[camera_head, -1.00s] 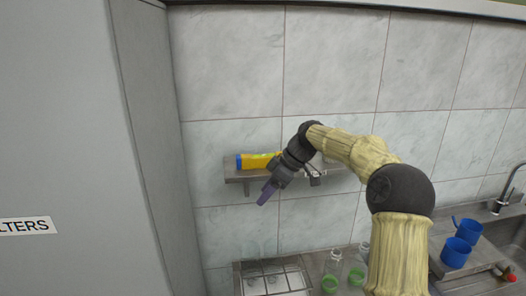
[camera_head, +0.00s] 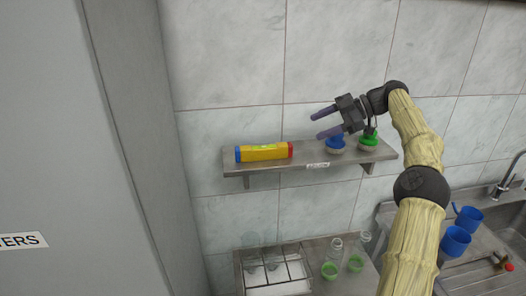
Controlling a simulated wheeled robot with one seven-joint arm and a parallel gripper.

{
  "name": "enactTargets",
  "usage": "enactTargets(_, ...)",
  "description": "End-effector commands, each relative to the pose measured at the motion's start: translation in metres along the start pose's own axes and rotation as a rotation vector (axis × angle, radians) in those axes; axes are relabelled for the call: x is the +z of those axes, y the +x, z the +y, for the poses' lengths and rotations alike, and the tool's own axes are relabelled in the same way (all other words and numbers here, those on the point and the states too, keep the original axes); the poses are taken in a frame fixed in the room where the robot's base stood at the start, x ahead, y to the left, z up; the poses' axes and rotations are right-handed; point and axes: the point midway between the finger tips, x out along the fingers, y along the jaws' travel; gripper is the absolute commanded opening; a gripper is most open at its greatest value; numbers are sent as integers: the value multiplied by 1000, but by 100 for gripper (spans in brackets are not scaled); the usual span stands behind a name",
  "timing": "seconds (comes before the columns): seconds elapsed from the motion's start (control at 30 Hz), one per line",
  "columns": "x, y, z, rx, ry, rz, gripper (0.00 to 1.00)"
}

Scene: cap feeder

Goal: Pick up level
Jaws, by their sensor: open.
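The level (camera_head: 264,152) is a yellow bar with a blue left end and a red right end. It lies lengthwise on the left part of the metal wall shelf (camera_head: 300,168). My gripper (camera_head: 319,124) is open and empty, its two purple-grey fingers pointing left. It appears above the shelf, to the right of and higher than the level, with a gap between them. The level is fully in view.
A blue-topped item (camera_head: 336,143) and a green-topped item (camera_head: 368,141) stand on the shelf's right part, close to my gripper. Below are a wire rack (camera_head: 274,272), glass bottles and green caps (camera_head: 329,270). Blue mugs (camera_head: 455,241) stand by the sink. A grey cabinet (camera_head: 80,150) fills the left.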

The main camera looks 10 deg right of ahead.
Motion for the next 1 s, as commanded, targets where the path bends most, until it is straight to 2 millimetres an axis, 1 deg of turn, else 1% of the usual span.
enactTargets(0.17,-1,7,0,-3,0,0,59)
enactTargets(0.37,-1,28,0,-6,1,1,59)
enactTargets(0.67,-3,66,1,-8,0,1,59)
enactTargets(1.0,-4,118,1,-8,1,2,59)
